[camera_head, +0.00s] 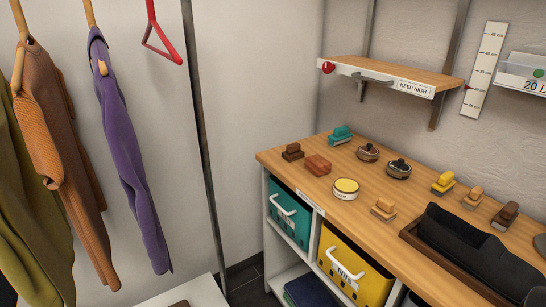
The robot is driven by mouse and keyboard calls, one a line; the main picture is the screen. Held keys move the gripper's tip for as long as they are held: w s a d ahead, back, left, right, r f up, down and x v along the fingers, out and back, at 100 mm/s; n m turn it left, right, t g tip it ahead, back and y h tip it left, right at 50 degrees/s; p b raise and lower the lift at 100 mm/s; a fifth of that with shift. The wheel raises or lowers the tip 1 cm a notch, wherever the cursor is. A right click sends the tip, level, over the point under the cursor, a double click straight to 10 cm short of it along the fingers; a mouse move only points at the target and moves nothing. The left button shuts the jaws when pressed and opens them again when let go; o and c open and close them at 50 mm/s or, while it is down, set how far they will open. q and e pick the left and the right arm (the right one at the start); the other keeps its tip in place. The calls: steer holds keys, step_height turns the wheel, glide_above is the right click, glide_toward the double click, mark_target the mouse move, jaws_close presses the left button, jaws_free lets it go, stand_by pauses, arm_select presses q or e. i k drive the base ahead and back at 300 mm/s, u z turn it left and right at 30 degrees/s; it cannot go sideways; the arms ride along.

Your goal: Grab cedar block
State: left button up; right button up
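A reddish-brown wooden block (318,165), which looks like the cedar block, lies on the wooden counter (285,165) near its left end. No label on it can be read, so I cannot be sure of its name. A dark brown brush-like piece (292,152) sits just to its left, a teal one (340,135) behind it. A round yellow-lidded tin (345,188) stands to its right and nearer the front edge. Neither of my grippers shows in the view.
Tan (383,209) and yellow (443,183) brushes and dark-topped round tins (398,169) stand further right, near a tray (420,240) holding a dark item. A shelf (390,72) hangs above. Hanging clothes (125,150) are left. Teal (290,213) and yellow (352,270) bins sit below.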

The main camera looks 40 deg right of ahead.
mark_target(316, 164)
steer(key=z, duration=0.35)
steer(key=i, duration=1)
steer(key=z, duration=0.55)
